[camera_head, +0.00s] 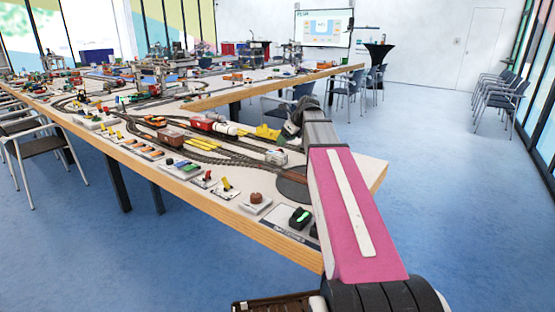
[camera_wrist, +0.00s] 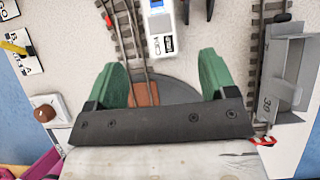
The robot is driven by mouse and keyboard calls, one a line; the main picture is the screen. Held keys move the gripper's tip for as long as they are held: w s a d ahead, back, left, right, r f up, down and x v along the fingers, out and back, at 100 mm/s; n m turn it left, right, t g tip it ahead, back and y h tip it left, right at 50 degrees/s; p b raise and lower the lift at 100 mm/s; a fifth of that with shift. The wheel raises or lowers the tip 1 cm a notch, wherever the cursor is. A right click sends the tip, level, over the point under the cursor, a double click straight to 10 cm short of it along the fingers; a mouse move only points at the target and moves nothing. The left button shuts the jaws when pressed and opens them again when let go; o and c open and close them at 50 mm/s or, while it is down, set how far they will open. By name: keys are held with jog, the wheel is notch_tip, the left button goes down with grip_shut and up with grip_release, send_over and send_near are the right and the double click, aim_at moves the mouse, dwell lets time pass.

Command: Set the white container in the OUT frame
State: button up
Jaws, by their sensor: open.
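The white thing's near end lies just ahead of the fingertips. In the head view, my gripper (camera_head: 291,130) is small and partly hidden by my arm. I cannot make out a frame marked OUT.
A dark turntable disc (camera_wrist: 185,90) lies below the fingers. A grey open-topped piece (camera_wrist: 287,75) stands at the right by another track. A brown knob (camera_wrist: 45,112) is on the left. Wagons, a yellow piece (camera_head: 267,132) and small control plates crowd the table.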

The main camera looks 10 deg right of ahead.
aim_at(276, 153)
jog(key=x, duration=0.9)
jog(key=c, duration=1.1)
jog(key=shift+r, duration=0.15)
jog(key=shift+c, duration=0.2)
